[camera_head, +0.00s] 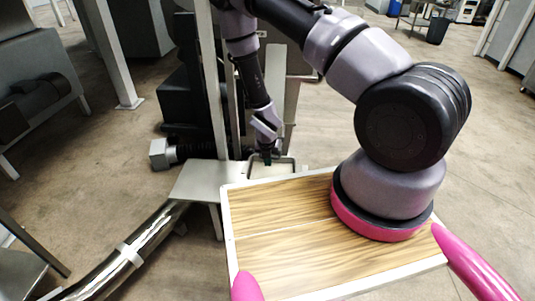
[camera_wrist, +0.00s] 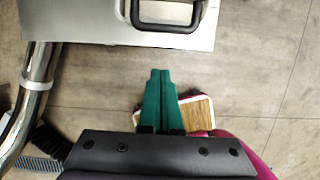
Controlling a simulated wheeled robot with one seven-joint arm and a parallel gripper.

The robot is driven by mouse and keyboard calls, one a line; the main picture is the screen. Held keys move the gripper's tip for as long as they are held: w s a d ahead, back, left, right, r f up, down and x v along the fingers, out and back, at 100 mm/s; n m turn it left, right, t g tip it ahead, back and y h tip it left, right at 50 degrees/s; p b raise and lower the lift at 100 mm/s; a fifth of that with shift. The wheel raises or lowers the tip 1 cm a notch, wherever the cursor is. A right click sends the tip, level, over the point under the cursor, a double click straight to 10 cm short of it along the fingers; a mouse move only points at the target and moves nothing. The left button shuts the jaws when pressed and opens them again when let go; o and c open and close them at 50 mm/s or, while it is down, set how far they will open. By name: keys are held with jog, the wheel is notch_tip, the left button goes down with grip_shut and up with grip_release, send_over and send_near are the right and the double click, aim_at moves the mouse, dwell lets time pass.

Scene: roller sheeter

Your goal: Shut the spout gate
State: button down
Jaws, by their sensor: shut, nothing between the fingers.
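The spout gate appears to be the flat grey metal plate (camera_head: 203,184) beside the wooden-topped surface. It also fills the top left of the wrist view (camera_wrist: 80,22). A dark loop handle (camera_wrist: 166,27) is on the plate, cut off by the top edge of that view. In the head view the handle (camera_head: 291,163) shows just behind my gripper (camera_head: 268,157). My gripper also shows in the wrist view (camera_wrist: 161,72), its green fingers together and empty, pointing toward the handle with floor visible between. I cannot tell from these frames how far the gate is open.
A shiny metal pipe (camera_head: 125,255) slopes from the plate to the lower left. The wooden-topped surface (camera_head: 275,235) with a white rim lies in front of the handle. Upright metal posts (camera_head: 217,90) and dark machinery (camera_head: 190,105) stand behind the plate. Open floor (camera_head: 495,180) lies to the right.

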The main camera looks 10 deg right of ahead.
jog(key=w, duration=0.1)
jog(key=w+d+f, duration=0.1)
jog(key=w, duration=0.2)
jog(key=shift+d+f, duration=0.15)
jog(key=w+d, duration=0.2)
jog(key=w, duration=0.4)
jog(key=shift+w+d, duration=0.15)
jog(key=shift+w, duration=0.25)
